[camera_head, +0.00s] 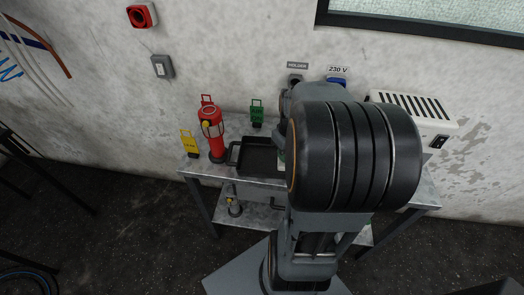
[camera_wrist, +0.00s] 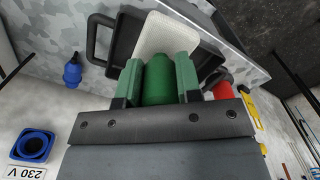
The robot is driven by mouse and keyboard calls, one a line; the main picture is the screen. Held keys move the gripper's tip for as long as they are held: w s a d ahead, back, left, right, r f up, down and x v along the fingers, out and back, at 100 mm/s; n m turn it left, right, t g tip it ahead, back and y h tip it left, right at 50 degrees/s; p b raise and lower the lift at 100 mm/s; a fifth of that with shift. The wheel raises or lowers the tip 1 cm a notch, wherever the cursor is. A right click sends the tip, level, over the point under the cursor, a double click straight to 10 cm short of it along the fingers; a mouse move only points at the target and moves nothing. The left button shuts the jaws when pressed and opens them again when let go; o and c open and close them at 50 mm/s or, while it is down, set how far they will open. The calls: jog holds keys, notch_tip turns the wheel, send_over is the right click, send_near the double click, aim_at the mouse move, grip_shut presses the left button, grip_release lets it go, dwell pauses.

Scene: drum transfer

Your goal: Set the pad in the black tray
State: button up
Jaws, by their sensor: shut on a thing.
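The black tray (camera_head: 238,158) lies on the grey bench, and its right part is hidden behind my arm. In the wrist view my gripper (camera_wrist: 158,80) is shut on a green rounded grip (camera_wrist: 158,72). A pale, rounded-square pad (camera_wrist: 165,38) shows at the far end of this grip and seems joined to it. The pad overlaps the dark tray (camera_wrist: 128,38) in the wrist view. I cannot tell whether the pad touches the tray floor or hangs above it.
A red lamp-like cylinder (camera_head: 212,135) and a yellow tag stand (camera_head: 189,144) are left of the tray. A green tag stand (camera_head: 257,113) is behind it. A white vented box (camera_head: 415,110) stands at the right. A wall bounds the bench's back.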

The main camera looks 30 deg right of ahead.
jog(key=w+f, duration=0.3)
jog(key=w, duration=0.1)
jog(key=w+f+p, duration=0.1)
jog(key=w+f, duration=0.1)
jog(key=w, duration=0.2)
jog(key=w+f, duration=0.3)
jog(key=w, duration=0.2)
jog(key=shift+d+f+p, duration=0.15)
jog(key=shift+f+p, duration=0.2)
jog(key=shift+w+f, duration=0.25)
jog(key=shift+f, duration=0.05)
jog(key=f, duration=0.2)
jog(key=shift+w+f+p, duration=0.25)
jog(key=shift+f+p, duration=0.1)
jog(key=shift+p, duration=0.05)
jog(key=shift+f, duration=0.4)
jog(key=shift+f, duration=0.2)
jog(key=o, duration=1)
